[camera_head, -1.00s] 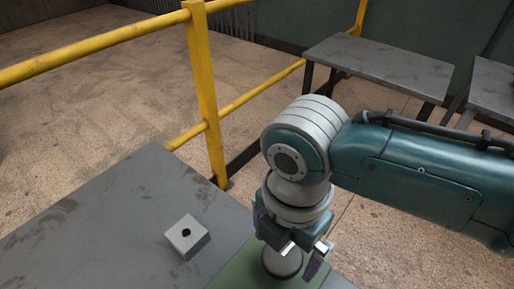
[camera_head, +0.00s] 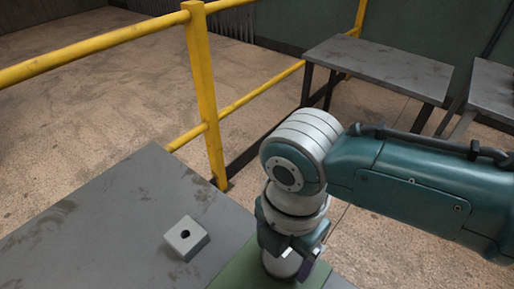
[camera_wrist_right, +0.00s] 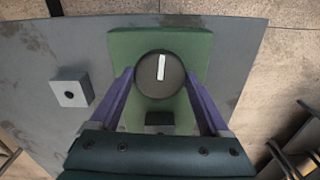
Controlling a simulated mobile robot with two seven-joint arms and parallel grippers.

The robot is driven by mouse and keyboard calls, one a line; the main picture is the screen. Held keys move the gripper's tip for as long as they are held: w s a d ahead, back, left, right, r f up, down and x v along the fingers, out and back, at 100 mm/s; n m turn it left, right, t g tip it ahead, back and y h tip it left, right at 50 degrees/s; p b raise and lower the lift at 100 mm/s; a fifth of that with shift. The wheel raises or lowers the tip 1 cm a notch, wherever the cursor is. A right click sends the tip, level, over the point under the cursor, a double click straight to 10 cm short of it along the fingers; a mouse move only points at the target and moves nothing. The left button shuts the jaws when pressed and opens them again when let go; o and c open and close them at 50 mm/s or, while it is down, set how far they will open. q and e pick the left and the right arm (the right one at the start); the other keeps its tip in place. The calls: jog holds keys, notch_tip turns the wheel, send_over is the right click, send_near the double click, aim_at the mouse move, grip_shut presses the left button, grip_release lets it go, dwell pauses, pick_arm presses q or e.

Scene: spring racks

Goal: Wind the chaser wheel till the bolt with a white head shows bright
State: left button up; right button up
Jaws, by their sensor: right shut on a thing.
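The chaser wheel (camera_wrist_right: 147,88) is a dark round knob with a white bar on its top face, on a green base plate (camera_wrist_right: 195,45). In the right wrist view the bar stands nearly upright. My right gripper (camera_wrist_right: 160,78) has its two purple fingers on either side of the wheel and is shut on it. In the head view my right gripper (camera_head: 288,262) is over the wheel's pale side (camera_head: 281,264) and hides much of it. I cannot make out a white-headed bolt in either view. My left gripper is not in view.
A light grey block (camera_head: 187,238) with a dark hole sits on the grey table (camera_head: 110,225), left of the green plate. A yellow railing (camera_head: 205,95) runs behind the table. Two grey tables (camera_head: 385,68) stand further back.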

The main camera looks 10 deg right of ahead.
jog(key=shift+c, duration=0.9)
jog(key=shift+m, duration=0.3)
jog(key=m+p, duration=0.2)
jog(key=m, duration=0.1)
jog(key=shift+r, duration=0.1)
jog(key=m+p, duration=0.1)
jog(key=m, duration=0.3)
jog(key=m+p, duration=0.1)
jog(key=m, duration=0.2)
jog(key=shift+m, duration=0.3)
jog(key=m+p, duration=0.1)
jog(key=m, duration=0.4)
jog(key=shift+m, duration=0.3)
jog(key=m, duration=0.5)
jog(key=shift+m+p, duration=0.3)
jog(key=shift+m, duration=0.1)
